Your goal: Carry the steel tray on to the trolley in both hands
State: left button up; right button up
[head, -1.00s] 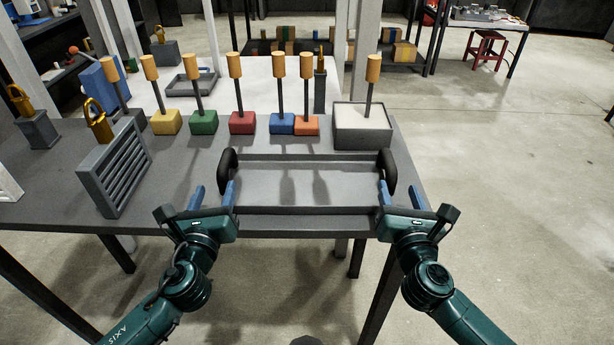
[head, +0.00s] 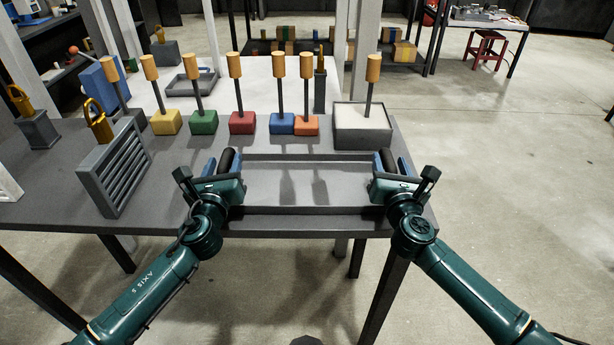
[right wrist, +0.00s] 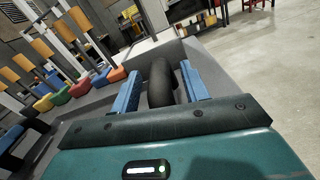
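The steel tray (head: 310,183) is a shallow grey tray lying on the dark bench, with a black handle at each end. In the head view my left gripper (head: 223,163) is at its left handle (head: 227,157), with blue fingers on both sides and apparently open. My right gripper (head: 394,164) is at the right handle (head: 387,158). In the right wrist view the right handle (right wrist: 161,84) stands between two spread blue fingers, with a gap on each side. I cannot make out the trolley for certain.
Several coloured blocks with upright orange-topped pegs, such as the red block (head: 242,122), stand behind the tray on the bench (head: 60,190). A grey box with a pale top (head: 362,118) is behind right. A slatted grey block (head: 115,168) is at left. Open floor (head: 500,170) lies right.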

pick_arm(q)
grip_shut()
pick_arm(e)
grip_shut()
dwell(0.9)
pick_arm(q)
jog(key=shift+w+r, duration=0.1)
jog(key=shift+r, duration=0.3)
pick_arm(e)
jog(key=shift+w+r, duration=0.1)
jog(key=shift+r, duration=0.3)
